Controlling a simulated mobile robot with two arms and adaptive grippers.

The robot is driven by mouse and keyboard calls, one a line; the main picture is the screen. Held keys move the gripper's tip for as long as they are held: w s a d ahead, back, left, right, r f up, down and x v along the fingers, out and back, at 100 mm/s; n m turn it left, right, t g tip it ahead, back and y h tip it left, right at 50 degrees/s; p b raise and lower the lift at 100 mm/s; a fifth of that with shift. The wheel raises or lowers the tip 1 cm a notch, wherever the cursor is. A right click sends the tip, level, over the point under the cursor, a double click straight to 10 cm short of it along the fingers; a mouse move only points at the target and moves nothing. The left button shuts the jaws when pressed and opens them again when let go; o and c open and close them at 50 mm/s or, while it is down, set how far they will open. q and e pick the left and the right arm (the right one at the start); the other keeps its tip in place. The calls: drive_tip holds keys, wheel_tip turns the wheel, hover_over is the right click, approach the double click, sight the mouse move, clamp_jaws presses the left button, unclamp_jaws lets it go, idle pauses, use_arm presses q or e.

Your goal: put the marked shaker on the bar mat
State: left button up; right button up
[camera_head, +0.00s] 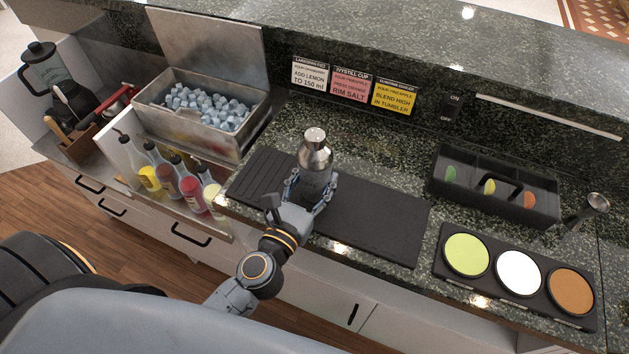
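A silver metal shaker (315,155) stands upright over the left-middle part of the black bar mat (380,216). I see no clear mark on it. My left gripper (310,187) has its fingers around the lower part of the shaker, one on each side, and looks shut on it. The fingers hide the shaker's base, so I cannot tell whether it touches the mat. The mat lies flat on the dark speckled counter, with a ribbed left end. My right gripper is not in view.
A metal ice bin (150,118) and several bottles (190,190) are left of the mat. A black garnish caddy (540,209) and a tray of three coloured discs (448,275) are to the right. Three signs (351,84) line the raised back ledge. The mat's right part is bare.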

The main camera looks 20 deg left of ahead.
use_arm(q)
drive_tip(key=shift+r, duration=0.1)
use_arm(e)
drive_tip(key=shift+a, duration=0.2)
use_arm(q)
drive_tip(key=o, duration=1)
drive_tip(key=shift+f, duration=0.25)
drive_tip(key=shift+c, duration=0.2)
drive_tip(key=o, duration=0.5)
drive_tip(key=shift+c, duration=0.2)
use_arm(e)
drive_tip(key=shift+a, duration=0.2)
use_arm(q)
drive_tip(key=shift+r, duration=0.1)
